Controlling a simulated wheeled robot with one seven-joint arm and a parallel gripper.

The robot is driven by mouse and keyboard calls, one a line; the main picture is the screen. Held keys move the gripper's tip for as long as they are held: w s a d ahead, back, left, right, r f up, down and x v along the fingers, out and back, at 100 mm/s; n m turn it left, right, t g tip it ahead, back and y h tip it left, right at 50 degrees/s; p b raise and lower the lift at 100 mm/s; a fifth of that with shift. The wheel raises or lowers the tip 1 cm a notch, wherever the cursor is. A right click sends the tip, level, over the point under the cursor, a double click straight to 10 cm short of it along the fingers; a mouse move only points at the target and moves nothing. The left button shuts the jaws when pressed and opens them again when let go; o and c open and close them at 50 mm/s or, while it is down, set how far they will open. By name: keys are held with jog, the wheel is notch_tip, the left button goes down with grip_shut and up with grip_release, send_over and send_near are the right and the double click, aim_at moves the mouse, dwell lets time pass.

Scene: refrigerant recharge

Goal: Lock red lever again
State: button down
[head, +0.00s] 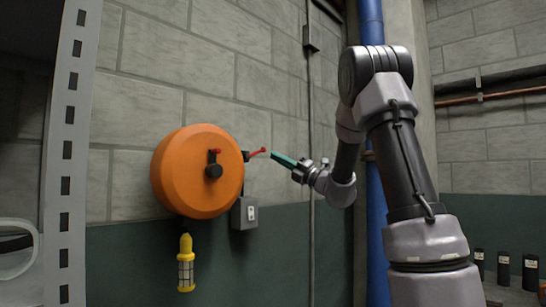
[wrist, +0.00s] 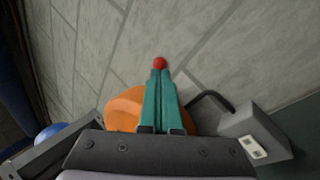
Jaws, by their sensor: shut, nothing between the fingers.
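An orange round reel (head: 200,172) is mounted on the block wall. A red lever (head: 257,152) sticks out from its right side, with its tip toward my gripper. A second, small red handle (head: 215,152) stands upright above the black knob on the reel's front. My gripper (head: 272,154) has teal fingers, shut and empty, pointing left at the end of the side lever. In the wrist view, the closed fingertips (wrist: 160,73) lie just below a round red end (wrist: 159,63). I cannot tell whether they touch. The fingers hide the rest of that lever.
A grey outlet box (head: 244,213) is below right of the reel and also shows in the wrist view (wrist: 255,132). A yellow caged lamp (head: 186,264) hangs below the reel. A blue pipe (head: 376,220) runs behind my arm. A perforated grey post (head: 72,150) stands at left.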

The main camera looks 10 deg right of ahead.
jog(key=shift+x, duration=1.15)
jog(key=shift+r+n+g, duration=0.45)
jog(key=shift+n+g, duration=0.15)
jog(key=shift+n, duration=0.3)
jog(key=s+a+r+n+g, duration=0.1)
jog(key=a+r+n+g, duration=0.1)
jog(key=n, duration=0.4)
jog(key=s+a+r+n+g+h, duration=0.1)
jog(key=r+n+g, duration=0.2)
jog(key=n, duration=0.3)
jog(key=shift+s+a+r+n+g+h, duration=0.3)
jog(key=shift+a+r+g, duration=0.1)
jog(key=shift+g, duration=0.2)
